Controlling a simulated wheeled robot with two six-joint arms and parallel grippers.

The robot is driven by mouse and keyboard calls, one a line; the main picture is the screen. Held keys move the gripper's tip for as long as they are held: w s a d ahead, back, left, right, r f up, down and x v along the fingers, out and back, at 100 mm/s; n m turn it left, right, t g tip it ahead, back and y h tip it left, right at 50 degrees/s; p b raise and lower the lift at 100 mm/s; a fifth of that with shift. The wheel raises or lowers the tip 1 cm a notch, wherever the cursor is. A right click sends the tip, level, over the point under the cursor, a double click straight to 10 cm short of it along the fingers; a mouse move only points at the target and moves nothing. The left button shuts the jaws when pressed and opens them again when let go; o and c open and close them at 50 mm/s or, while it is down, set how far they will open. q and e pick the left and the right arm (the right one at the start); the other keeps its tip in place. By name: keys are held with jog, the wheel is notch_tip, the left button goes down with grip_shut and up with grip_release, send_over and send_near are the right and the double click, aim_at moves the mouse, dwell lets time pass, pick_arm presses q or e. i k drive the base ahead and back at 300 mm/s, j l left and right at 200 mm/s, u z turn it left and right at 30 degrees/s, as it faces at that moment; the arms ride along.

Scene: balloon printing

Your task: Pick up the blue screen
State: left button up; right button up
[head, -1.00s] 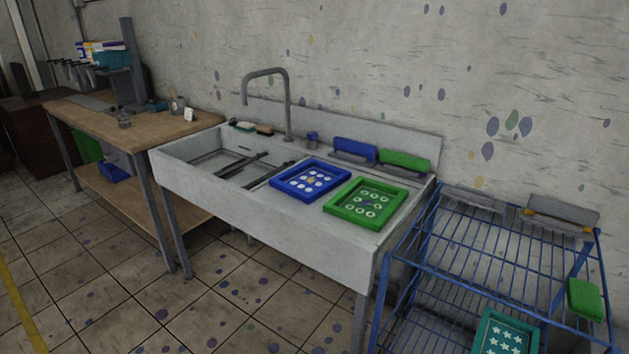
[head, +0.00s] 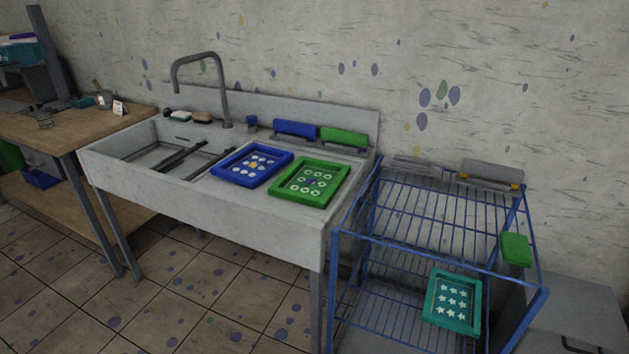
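The blue screen (head: 232,177) is a blue rectangular frame with white round shapes and a yellow spot in its middle. It lies flat on the deck of the grey sink unit, to the right of the basin. A green screen (head: 283,193) of similar shape lies close to its right. Neither of my grippers shows in the head view, and nothing covers the blue screen.
The sink unit (head: 215,222) has a tall tap (head: 226,95) and blue and green squeegees (head: 295,129) at its back. A blue wire rack (head: 410,235) on the right holds a teal screen (head: 452,300). A wooden table (head: 90,133) stands left. The tiled floor in front is clear.

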aim_at(250, 166)
jog(key=i+j+z, duration=0.2)
jog(key=j, duration=0.25)
jog(key=i+j+z, duration=0.2)
jog(key=j, duration=0.25)
jog(key=i+j+z, duration=0.2)
jog(key=j, duration=0.3)
jog(key=j+z, duration=0.2)
jog(key=j, duration=0.25)
jog(key=j+z, duration=0.15)
jog(key=j, duration=0.4)
